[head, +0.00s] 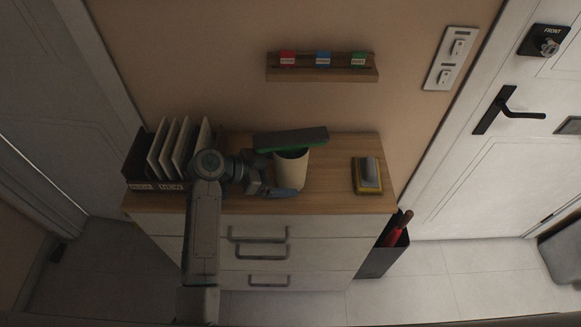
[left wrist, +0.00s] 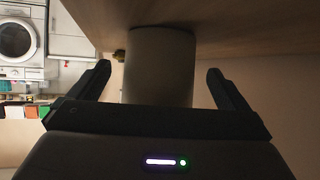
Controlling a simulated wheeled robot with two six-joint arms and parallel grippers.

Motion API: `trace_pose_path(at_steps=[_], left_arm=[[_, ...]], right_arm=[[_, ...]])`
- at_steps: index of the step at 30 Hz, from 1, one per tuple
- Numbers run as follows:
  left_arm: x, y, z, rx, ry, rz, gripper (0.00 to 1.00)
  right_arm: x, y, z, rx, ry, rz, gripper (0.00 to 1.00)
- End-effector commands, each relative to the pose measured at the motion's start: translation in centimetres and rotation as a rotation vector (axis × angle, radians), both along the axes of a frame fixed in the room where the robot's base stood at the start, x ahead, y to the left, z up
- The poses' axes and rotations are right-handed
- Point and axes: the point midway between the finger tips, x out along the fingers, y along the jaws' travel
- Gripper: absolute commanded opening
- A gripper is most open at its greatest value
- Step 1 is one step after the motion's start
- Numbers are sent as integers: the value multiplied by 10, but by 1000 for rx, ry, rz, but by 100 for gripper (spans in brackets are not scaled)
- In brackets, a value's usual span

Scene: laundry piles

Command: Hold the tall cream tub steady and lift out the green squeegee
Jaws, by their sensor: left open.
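The tall cream tub (head: 292,171) stands on the wooden cabinet top, near its middle. The green squeegee (head: 291,138) shows as a wide dark head with a green edge above the tub's rim; its handle is hidden. My left gripper (head: 277,175) is at the tub's left side, low, with one finger in front of it. In the left wrist view, the tub (left wrist: 160,65) stands between the two spread fingers of my left gripper (left wrist: 160,75), with gaps showing on both sides. My right gripper is not in view.
A dark file holder with white folders (head: 180,147) stands left of my left gripper. A yellow and grey block (head: 367,175) lies on the cabinet top (head: 335,185) at the right. A wall rack (head: 322,74) with coloured tags hangs behind. A dark bin (head: 385,255) stands right of the cabinet.

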Motion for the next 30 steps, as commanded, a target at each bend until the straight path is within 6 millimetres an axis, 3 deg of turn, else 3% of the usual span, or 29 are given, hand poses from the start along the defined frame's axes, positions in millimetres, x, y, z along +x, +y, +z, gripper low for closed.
trace_pose_path(at_steps=[6,17,23,30], left_arm=[[4,-14,-10,0,1,0,98],[5,-17,-10,1,1,0,98],[5,-17,-10,1,1,0,60],[5,-17,-10,1,1,0,59]], right_arm=[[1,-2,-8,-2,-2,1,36],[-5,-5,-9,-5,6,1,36],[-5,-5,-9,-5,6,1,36],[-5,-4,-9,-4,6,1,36]])
